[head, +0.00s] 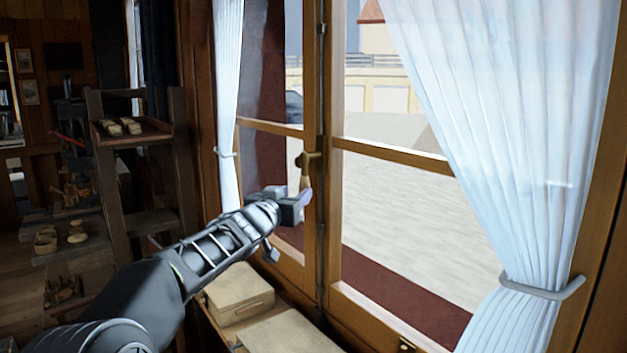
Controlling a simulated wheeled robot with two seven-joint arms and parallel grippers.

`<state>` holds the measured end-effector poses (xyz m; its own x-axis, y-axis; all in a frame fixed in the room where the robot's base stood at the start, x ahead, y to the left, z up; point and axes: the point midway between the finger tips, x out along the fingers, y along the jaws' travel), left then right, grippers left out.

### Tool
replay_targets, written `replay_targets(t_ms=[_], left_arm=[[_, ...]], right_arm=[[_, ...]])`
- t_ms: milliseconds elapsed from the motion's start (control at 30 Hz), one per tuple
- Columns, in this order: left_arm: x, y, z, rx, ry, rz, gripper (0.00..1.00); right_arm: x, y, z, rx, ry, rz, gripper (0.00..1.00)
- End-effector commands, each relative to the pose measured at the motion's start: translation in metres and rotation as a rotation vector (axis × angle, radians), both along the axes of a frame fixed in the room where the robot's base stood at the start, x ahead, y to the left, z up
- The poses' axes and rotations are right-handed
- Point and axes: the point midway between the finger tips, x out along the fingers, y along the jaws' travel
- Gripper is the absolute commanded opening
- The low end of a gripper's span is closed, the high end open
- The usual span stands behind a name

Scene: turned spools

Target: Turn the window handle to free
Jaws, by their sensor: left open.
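The window (325,237) has a wooden frame with two glazed sashes. Its brass handle (308,160) sits on the middle upright, with its grip pointing down. My left gripper (303,198) is open at the lower end of the handle, its fingers close around or beside it; I cannot tell whether they touch it. My left arm comes in from the lower left. The gripper partly hides the handle's lower end. My right gripper is not in view.
White curtains hang at the left (228,90) and right (520,130) of the window, each tied back. A wooden box (238,293) stands on the sill below my arm. A wooden shelf rack (100,170) with small turned pieces stands at the left.

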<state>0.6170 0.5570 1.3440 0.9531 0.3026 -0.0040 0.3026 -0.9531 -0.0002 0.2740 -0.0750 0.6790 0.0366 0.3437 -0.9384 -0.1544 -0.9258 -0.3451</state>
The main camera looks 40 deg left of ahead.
Motion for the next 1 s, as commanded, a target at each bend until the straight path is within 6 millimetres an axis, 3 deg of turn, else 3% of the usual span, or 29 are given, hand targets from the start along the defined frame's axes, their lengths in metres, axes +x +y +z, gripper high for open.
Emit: replay_targets(t_ms=[367,800,1000], left_arm=[[0.003,0.001,0.000,0.000,0.001,0.000,0.44],[0.059,0.019,0.002,-0.001,0.001,0.000,0.44],[0.074,0.023,0.000,-0.001,0.000,0.000,0.44]], right_arm=[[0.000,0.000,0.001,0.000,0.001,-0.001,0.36],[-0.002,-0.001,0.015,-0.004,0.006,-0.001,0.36],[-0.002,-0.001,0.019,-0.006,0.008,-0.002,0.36]])
